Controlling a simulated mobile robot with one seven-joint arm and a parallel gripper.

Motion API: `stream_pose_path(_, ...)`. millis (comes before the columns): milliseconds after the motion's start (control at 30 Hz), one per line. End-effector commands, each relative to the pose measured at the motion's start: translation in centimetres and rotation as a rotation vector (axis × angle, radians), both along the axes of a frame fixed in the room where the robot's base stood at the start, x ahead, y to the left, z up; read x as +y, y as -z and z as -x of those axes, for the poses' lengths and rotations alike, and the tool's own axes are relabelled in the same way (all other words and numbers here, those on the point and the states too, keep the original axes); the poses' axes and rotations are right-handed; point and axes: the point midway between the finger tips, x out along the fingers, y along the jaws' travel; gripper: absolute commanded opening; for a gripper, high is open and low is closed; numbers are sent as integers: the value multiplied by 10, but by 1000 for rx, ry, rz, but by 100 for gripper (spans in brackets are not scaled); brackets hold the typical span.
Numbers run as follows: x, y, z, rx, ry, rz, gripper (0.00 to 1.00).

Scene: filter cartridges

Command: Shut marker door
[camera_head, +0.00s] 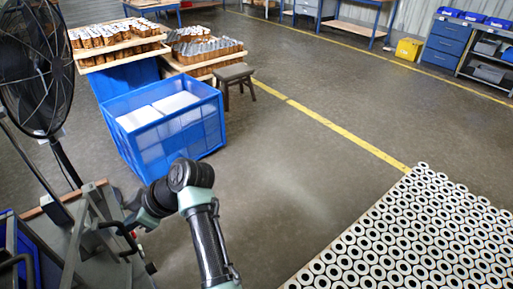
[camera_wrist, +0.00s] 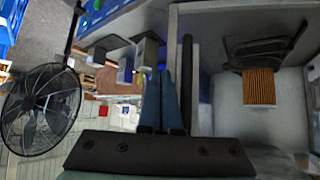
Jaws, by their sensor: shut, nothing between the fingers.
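My gripper (camera_wrist: 163,76) shows in the wrist view, its two blue-grey fingers close together with nothing between them. Its tips are beside a dark upright bar (camera_wrist: 187,75) on a grey machine body, and I cannot tell if they touch it. To the right is a pale grey recess or panel (camera_wrist: 228,102) with a black bracket and an orange striped piece on it. I cannot tell for sure which part is the marker door, or how far open it is.
A black fan (camera_head: 35,65) stands at the left, also in the wrist view (camera_wrist: 42,110). A blue crate (camera_head: 185,135) with white blocks stands on the floor. Many cartridges (camera_head: 420,235) cover the lower right. The middle floor is clear.

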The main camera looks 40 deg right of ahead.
Motion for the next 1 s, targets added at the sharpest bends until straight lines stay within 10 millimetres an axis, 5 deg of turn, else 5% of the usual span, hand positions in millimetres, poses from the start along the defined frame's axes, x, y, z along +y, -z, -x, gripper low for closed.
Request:
stream_pose_path(133, 27, 2, -17, -1, -121, 1, 0)
stream_pose_path(500, 85, 0, -34, -1, -112, 2, 0)
stream_pose_path(1000, 102, -1, -38, 0, -110, 0, 0)
